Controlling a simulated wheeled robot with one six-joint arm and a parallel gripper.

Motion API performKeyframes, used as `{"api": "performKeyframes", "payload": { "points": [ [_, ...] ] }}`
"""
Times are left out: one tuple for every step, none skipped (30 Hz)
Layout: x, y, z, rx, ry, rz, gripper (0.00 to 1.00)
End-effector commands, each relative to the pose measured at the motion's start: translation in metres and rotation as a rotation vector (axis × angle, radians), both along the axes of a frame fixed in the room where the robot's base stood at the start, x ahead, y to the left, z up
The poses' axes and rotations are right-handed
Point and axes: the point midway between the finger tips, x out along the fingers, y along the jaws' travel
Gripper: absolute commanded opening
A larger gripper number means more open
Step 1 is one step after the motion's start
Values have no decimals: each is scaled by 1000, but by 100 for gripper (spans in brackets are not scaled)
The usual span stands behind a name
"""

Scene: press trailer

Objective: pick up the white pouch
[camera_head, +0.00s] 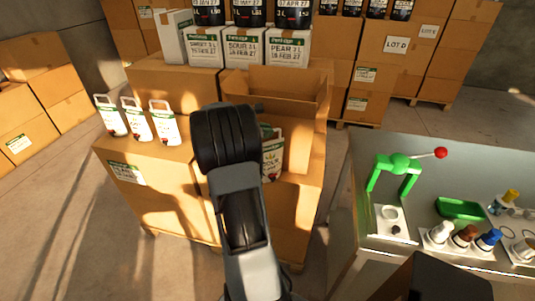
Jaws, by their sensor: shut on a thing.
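A white pouch (272,158) with a green and dark printed label shows in the open cardboard carton, just right of my arm. My arm covers its left part. Three more white pouches with handles and red spots stand in a row on a cardboard box at the left: the left one (110,118), the middle one (136,121) and the right one (164,125). My arm rises from the bottom middle and ends in view at a black joint in front of the carton. My gripper's jaws are hidden behind it, so I cannot see what they touch.
The open carton (303,100) has raised flaps. White labelled boxes (243,48) and black containers stand behind it. Stacked cartons (398,50) fill the back. At right, a grey table (390,150) holds a green press (398,165), a green tray (460,209) and several bottles.

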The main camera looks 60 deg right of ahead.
Motion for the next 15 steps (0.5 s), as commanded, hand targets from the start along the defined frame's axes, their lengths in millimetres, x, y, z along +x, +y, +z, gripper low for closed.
{"api": "performKeyframes", "payload": {
  "points": [
    [0,0,2,-5,-1,0,0],
    [0,-1,2,-5,-1,0,0],
    [0,-1,3,-5,-1,0,0],
    [0,0,4,-5,-1,0,0],
    [0,-1,5,-5,-1,0,0],
    [0,-1,7,-5,-2,1,0],
    [0,-1,8,-6,-3,0,0],
    [0,-1,10,-6,-3,0,0],
    [0,0,13,-6,-4,0,0],
    [0,0,15,-6,-3,0,0],
    [0,0,18,-7,-4,1,0],
    [0,0,21,-7,-5,0,0],
    [1,-1,24,-7,-4,1,0],
    [1,-1,27,-7,-4,2,0],
    [1,-1,31,-8,-5,1,0]
  ]
}}
